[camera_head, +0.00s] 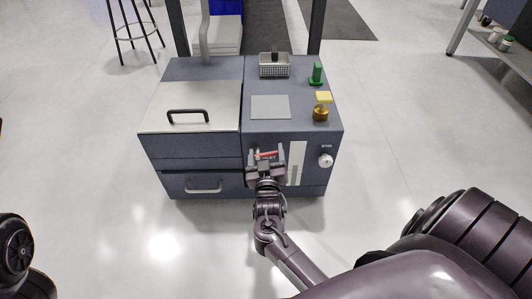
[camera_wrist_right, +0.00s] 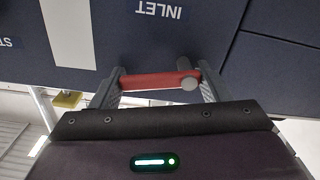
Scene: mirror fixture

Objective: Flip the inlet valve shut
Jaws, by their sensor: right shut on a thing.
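The inlet valve has a red lever (camera_wrist_right: 148,81) with a grey round pivot (camera_wrist_right: 188,82) at one end, below the upside-down INLET label (camera_wrist_right: 162,13) in the right wrist view. In the head view only a little of the red lever (camera_head: 268,155) shows, on the front of the grey cabinet. My right gripper (camera_head: 266,160) is at that front panel, its fingers at the two ends of the lever. In the right wrist view the gripper (camera_wrist_right: 160,86) is shut on the lever, which lies crosswise between the fingers. My left gripper is out of view.

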